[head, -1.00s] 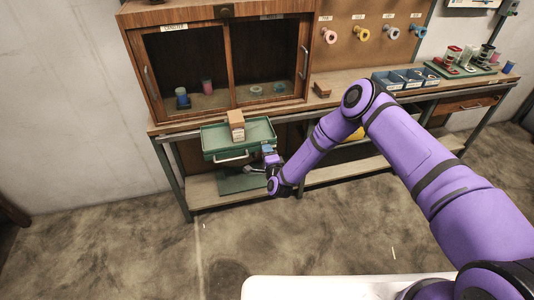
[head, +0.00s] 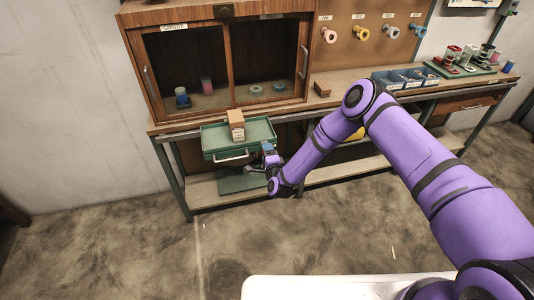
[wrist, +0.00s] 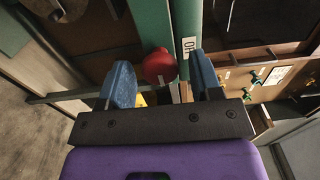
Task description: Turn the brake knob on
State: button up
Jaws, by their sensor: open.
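A round red knob (wrist: 160,66) shows in the wrist view, beside a green body (wrist: 151,22) with a white label (wrist: 188,47) that is partly cut off. I take it for the brake knob. My gripper (wrist: 161,78) is open, with one blue finger on each side of the knob in the picture. I cannot tell whether either finger touches it. In the head view my gripper (head: 268,153) is at the right front corner of the green tray (head: 216,147); the knob is hidden there.
A cardboard box (head: 236,121) stands on the tray. Blue bins (head: 388,84) and a green rack (head: 462,69) are farther right. The floor in front is clear.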

jog(key=v, duration=1)
jog(key=shift+s, duration=0.25)
